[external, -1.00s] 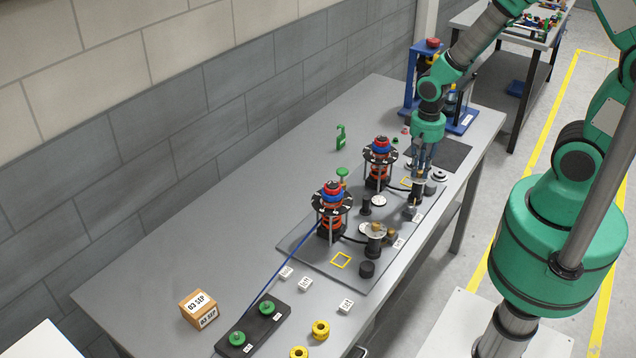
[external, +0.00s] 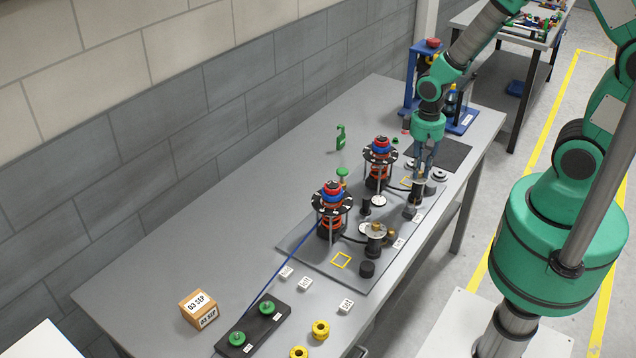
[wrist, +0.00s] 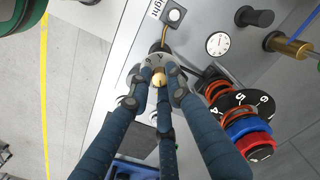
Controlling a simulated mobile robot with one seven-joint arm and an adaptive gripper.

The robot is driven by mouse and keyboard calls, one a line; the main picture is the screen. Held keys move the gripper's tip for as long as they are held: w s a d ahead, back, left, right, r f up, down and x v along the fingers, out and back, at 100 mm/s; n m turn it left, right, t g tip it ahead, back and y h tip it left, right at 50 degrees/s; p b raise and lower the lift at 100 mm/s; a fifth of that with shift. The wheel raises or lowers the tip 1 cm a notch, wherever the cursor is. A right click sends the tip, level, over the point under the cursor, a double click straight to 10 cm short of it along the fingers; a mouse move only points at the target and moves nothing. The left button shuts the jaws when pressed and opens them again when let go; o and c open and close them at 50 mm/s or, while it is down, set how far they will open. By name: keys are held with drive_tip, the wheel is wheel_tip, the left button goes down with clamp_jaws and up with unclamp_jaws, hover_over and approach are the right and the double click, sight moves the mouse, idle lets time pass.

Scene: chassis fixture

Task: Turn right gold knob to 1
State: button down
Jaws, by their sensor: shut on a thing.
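The right gold knob (wrist: 159,81) shows in the wrist view between the tips of my gripper (wrist: 160,83). My gripper's blue-grey fingers are shut on it from around its sides. A pale dial disc with dark marks (wrist: 133,72) lies under the knob, partly covered by the fingers. I cannot read the knob's setting. In the external view my gripper (external: 421,178) points down at the far right end of the fixture plate, and the held knob is hidden there. A label ending in "ght" (wrist: 155,10) is beside the dial.
Another gold-topped post (external: 375,232) stands nearer. A small white gauge (wrist: 218,43) is close by.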

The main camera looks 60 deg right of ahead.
sight(420, 171)
drive_tip(key=n, duration=0.4)
drive_tip(key=shift+n, duration=0.3)
drive_tip(key=n+p, duration=0.1)
drive_tip(key=n, duration=0.4)
drive_tip(key=shift+n, duration=0.3)
drive_tip(key=c, duration=1.6)
unclamp_jaws()
drive_tip(key=shift+r, duration=0.1)
wheel_tip(420, 171, up, 12)
drive_tip(key=shift+f, duration=0.1)
